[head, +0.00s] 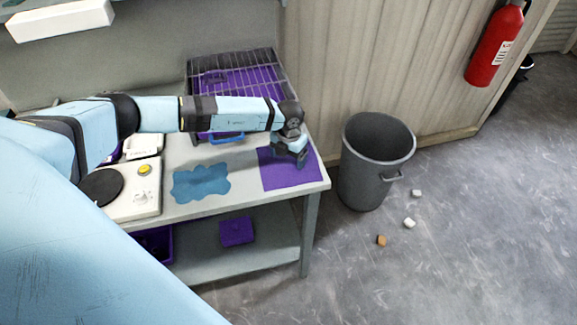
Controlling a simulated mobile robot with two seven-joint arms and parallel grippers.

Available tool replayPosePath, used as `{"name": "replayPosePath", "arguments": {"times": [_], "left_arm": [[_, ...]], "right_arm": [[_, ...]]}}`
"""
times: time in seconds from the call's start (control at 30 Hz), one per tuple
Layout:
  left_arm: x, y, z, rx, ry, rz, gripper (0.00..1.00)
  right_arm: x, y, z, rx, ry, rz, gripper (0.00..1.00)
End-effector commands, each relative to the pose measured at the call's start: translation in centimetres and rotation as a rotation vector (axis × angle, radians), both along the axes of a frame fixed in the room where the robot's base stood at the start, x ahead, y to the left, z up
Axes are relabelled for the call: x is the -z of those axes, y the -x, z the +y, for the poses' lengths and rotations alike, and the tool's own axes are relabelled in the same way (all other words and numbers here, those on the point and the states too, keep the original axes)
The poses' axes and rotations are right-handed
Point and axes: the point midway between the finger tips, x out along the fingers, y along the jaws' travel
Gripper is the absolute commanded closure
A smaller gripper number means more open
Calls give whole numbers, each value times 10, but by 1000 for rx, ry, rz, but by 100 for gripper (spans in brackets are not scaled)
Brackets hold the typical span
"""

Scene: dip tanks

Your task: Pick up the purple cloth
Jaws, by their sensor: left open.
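A flat purple cloth (285,177) lies at the right end of the grey table, close to its front corner. My left gripper (293,160) is over the back part of the cloth, pointing down, open. Whether its fingertips touch the cloth I cannot tell. The gripper and wrist hide part of the cloth. My right gripper is not in view.
A blue wavy-edged cloth or mat (201,183) lies left of the purple one. A purple wire-topped tank (240,75) stands behind my arm. A grey bin (375,160) stands right of the table (240,198). Small blocks (409,223) lie on the floor.

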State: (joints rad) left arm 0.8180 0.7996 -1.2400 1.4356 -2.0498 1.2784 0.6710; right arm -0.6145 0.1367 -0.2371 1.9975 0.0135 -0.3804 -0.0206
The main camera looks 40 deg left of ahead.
Motion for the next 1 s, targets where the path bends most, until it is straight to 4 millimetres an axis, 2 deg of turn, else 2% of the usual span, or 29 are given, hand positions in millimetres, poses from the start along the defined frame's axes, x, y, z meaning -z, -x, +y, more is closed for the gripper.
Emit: {"name": "replayPosePath", "arguments": {"times": [0.5, 1.0], "left_arm": [[6, 0, 0, 0, 0, 0, 15], [5, 0, 0, 0, 0, 0, 71]], "right_arm": [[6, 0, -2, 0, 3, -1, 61], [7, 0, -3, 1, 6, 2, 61]]}}
